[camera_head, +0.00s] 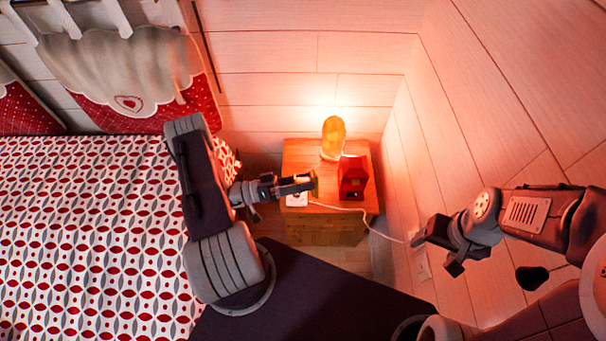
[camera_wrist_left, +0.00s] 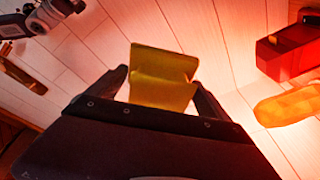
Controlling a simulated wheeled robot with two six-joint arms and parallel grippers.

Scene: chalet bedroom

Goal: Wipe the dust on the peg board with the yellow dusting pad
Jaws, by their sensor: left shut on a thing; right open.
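My left gripper (camera_head: 300,185) is shut on the yellow dusting pad (camera_head: 314,184) above the front left part of the wooden nightstand (camera_head: 325,233). In the left wrist view the pad (camera_wrist_left: 162,78) stands out between both fingers, with a crease across it. In the head view the pad shows only as a thin sliver. My right gripper (camera_head: 437,254) is open and empty, to the right of the nightstand by the plank wall. I cannot make out a peg board or dust in either view.
On the nightstand are a lit orange lamp (camera_head: 333,136), a red box-like object (camera_head: 352,180) and a small white item (camera_head: 296,200) near the left gripper. A white cord (camera_head: 378,229) runs to the wall. The patterned bed (camera_head: 90,230) fills the left.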

